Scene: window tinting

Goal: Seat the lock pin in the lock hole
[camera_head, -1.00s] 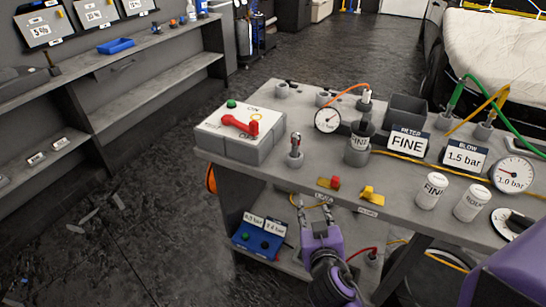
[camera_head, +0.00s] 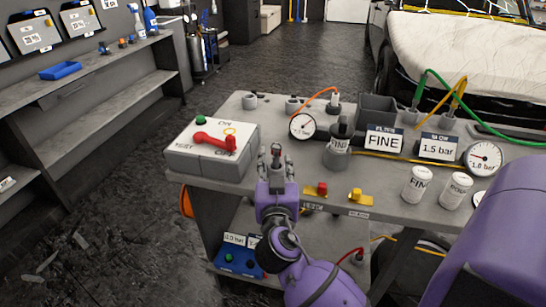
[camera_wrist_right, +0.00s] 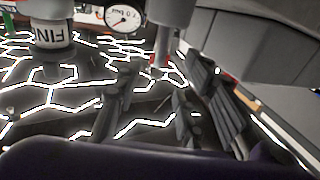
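In the right wrist view the fingers (camera_wrist_right: 158,100) stand well apart. The grey switch box (camera_head: 212,150) with a red lever (camera_head: 215,142) is just left of the pin.
Red (camera_head: 322,188) and yellow (camera_head: 355,195) knobs sit at the table's front edge. White jars (camera_head: 417,185) stand farther right.

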